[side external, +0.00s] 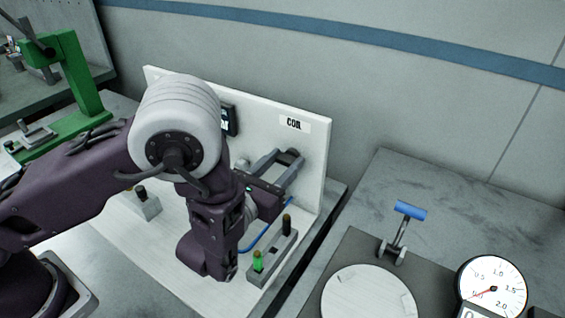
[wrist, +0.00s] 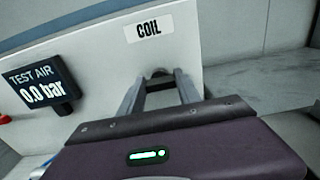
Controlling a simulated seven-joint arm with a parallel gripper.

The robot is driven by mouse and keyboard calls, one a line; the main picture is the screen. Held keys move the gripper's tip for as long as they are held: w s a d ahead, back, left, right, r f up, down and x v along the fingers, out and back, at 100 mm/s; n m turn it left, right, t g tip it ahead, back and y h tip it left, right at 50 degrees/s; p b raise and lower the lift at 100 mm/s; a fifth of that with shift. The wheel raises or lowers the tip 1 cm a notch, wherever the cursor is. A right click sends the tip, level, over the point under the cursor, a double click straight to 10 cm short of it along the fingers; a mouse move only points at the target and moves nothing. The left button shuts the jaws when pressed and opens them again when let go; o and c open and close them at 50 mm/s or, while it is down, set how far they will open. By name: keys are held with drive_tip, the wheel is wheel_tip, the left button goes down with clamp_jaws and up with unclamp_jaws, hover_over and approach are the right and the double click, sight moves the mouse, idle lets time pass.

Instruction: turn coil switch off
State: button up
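The coil switch is a small dark knob (wrist: 160,73) on the white upright panel, below the COIL label (wrist: 149,29). In the side view the dark knob (side external: 290,155) also shows below the COIL label (side external: 293,123), partly hidden by my fingers. My gripper (side external: 287,164) reaches to the panel there. In the wrist view my gripper (wrist: 161,78) has its two grey fingers apart, one on each side of the knob, with a visible gap between them. I cannot tell whether either finger touches it. The switch's exact position is hard to read.
A black display (wrist: 38,85) reading TEST AIR 0.0 bar is left of the knob. A grey block with green and dark posts (side external: 272,258) stands below my gripper. A blue-handled clamp (side external: 405,220) and a dial gauge (side external: 492,288) are at right; a green press (side external: 75,75) is at left.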

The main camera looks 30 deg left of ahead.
drive_tip(key=shift+n, duration=0.3)
clamp_jaws()
drive_tip(key=n, duration=0.3)
drive_tip(key=shift+a+n, duration=0.1)
drive_tip(key=shift+n, duration=0.3)
drive_tip(key=n, duration=0.4)
drive_tip(key=shift+f, duration=0.15)
drive_tip(key=n, duration=0.5)
drive_tip(key=shift+a, duration=0.1)
drive_tip(key=shift+f+n, duration=0.15)
drive_tip(key=shift+n, duration=2.05)
drive_tip(key=o, duration=1.3)
unclamp_jaws()
